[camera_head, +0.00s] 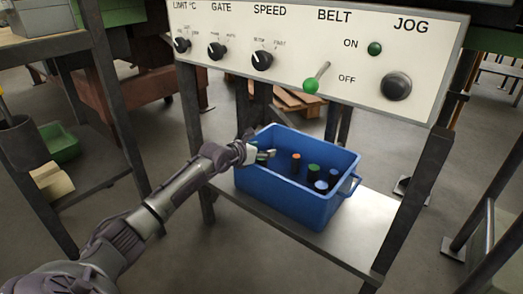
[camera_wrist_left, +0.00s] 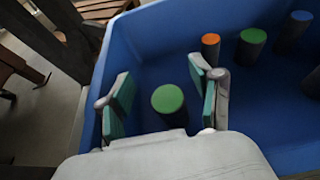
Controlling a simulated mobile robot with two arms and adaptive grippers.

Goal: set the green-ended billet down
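My left gripper (camera_head: 266,154) reaches into the left end of the blue crate (camera_head: 285,197) in the head view. In the left wrist view my gripper (camera_wrist_left: 162,105) is open, with one teal-padded finger on each side of a green-ended billet (camera_wrist_left: 168,98). A gap shows between the billet and each pad. This billet is upright inside the crate and appears to stand on its floor; its lower contact is hard to see. A second green-ended billet (camera_wrist_left: 253,38) stands farther off, also seen in the head view (camera_head: 313,168). My right gripper is not in view.
An orange-ended billet (camera_head: 296,157) and two blue-ended billets (camera_head: 321,185) (camera_head: 333,173) also stand in the crate. The crate sits on a metal shelf (camera_head: 350,225) under a control panel (camera_head: 320,50) with knobs and a green-tipped belt lever (camera_head: 311,86).

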